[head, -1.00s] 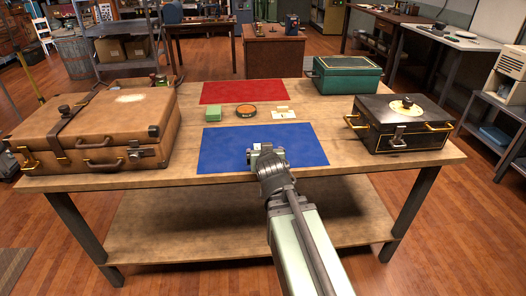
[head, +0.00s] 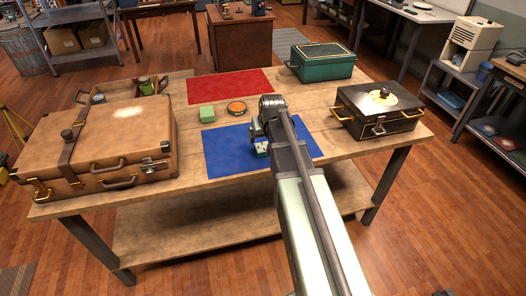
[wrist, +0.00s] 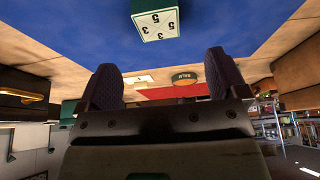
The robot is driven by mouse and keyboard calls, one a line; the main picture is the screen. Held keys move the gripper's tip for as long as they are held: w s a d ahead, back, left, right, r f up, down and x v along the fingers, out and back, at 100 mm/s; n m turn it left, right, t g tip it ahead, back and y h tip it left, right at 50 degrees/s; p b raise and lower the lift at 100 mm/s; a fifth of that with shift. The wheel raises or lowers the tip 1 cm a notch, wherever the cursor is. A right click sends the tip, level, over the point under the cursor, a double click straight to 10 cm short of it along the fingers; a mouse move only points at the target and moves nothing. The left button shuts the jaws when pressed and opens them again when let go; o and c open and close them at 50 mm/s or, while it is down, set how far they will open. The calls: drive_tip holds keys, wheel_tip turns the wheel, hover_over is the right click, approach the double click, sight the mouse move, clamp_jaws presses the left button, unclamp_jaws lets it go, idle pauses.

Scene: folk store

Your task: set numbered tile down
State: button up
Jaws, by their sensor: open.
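In the wrist view a numbered tile (wrist: 155,22), green with a white face marked 3 and 5, lies on the blue mat (wrist: 60,30). In the head view a small pale piece, likely the tile (head: 262,148), shows on the blue mat (head: 228,155) beside my arm. My gripper (wrist: 160,88) is open, its two dark fingers apart with nothing between them. The tile shows beyond the fingertips, clear of both. In the head view my gripper (head: 257,130) is low over the mat and partly hidden by my arm.
A brown suitcase (head: 105,140) stands at left, a black case (head: 380,112) at right, and a green case (head: 323,63) behind. A green block (head: 207,113) and round tin (head: 236,108) sit between the blue mat and the red mat (head: 230,86).

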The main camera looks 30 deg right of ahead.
sight(263, 146)
drive_tip(key=b+x, duration=0.2)
drive_tip(key=x, duration=0.2)
drive_tip(key=shift+f, duration=0.1)
drive_tip(key=b+x, duration=0.5)
drive_tip(key=shift+d+f, duration=0.1)
drive_tip(key=shift+d, duration=0.05)
drive_tip(key=shift+s+r, duration=0.1)
drive_tip(key=shift+r, duration=0.15)
drive_tip(key=c, duration=1.2)
drive_tip(key=shift+r+p, duration=0.1)
drive_tip(key=shift+p, duration=0.2)
wheel_tip(263, 146, up, 20)
drive_tip(key=p, duration=2)
drive_tip(key=shift+r, duration=0.1)
